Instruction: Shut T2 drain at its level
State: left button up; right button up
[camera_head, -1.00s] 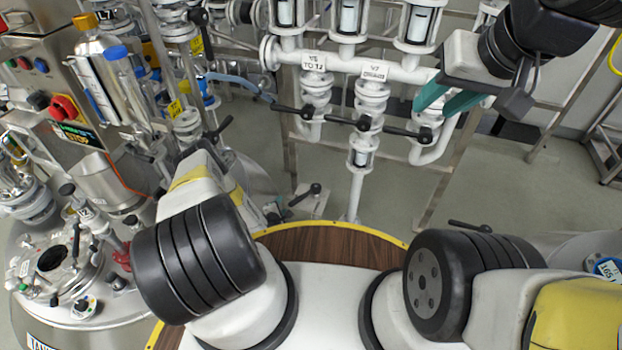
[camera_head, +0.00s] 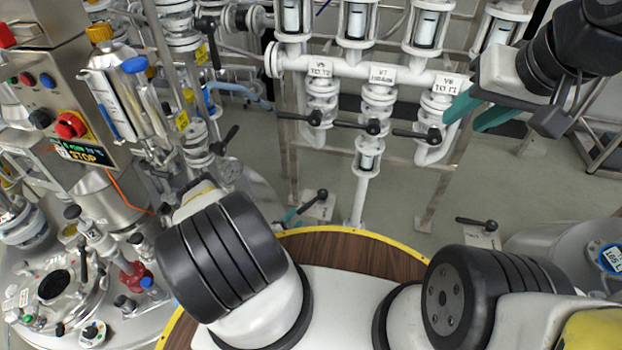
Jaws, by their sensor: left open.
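A low black lever (camera_head: 310,202) stands by a pale tag (camera_head: 322,210) just behind the wooden top. Another low black lever (camera_head: 477,222) lies over a tag (camera_head: 481,238) at the right. Both tags are too small to read, so I cannot tell which is the T2 drain. My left gripper (camera_head: 287,217) shows only as a bit of teal near the first lever, mostly hidden behind my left arm; contact cannot be told. My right gripper (camera_head: 461,122) is raised, its teal fingers apart and empty, in front of the pipe rack's right side.
A tank (camera_head: 125,325) and a control panel with a red button (camera_head: 70,125) stand left. Another tank (camera_head: 555,245) stands right.

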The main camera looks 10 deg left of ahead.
aim_at(300, 213)
pick_arm(q)
jog(key=x, duration=0.7)
jog(key=shift+w+d, duration=0.1)
jog(key=shift+w, duration=0.2)
grip_shut()
dwell(1.1)
